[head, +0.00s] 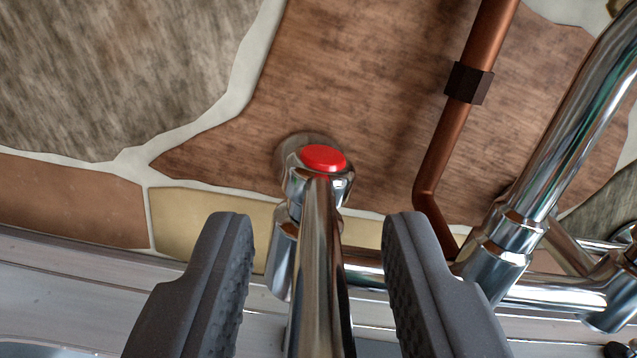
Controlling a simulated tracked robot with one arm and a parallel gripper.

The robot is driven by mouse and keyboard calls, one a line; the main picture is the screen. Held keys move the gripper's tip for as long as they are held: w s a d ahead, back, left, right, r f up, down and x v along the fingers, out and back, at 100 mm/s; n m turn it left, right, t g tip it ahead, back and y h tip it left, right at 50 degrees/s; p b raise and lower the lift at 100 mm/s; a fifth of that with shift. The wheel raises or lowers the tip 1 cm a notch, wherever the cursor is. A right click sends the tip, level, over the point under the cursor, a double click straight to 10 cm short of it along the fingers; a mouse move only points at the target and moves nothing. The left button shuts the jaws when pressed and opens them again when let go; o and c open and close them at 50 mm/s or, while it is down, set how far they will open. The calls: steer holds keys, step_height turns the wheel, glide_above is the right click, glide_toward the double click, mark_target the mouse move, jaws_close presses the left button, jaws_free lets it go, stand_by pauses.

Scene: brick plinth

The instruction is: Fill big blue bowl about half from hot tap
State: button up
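The hot tap (318,190) is a chrome tap with a round red cap (323,158) on top, mounted by the stone wall. Its long chrome lever (321,275) points down the picture toward the camera. My gripper (316,225) is open, with one dark ridged finger on each side of the lever. There are visible gaps between the lever and both fingers. The big blue bowl is not in view.
A thick chrome spout pipe (560,130) rises at the right from a horizontal chrome pipe (545,293). A copper pipe (459,130) with a dark clamp runs up the wall. A grey metal ledge (90,285) lies below the wall at the left.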

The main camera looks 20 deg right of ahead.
steer(key=shift+w+d+f, duration=0.1)
steer(key=shift+w+d, duration=0.05)
steer(key=shift+w, duration=0.3)
jaws_close()
steer(key=shift+d+p, duration=0.1)
steer(key=shift+p, duration=0.2)
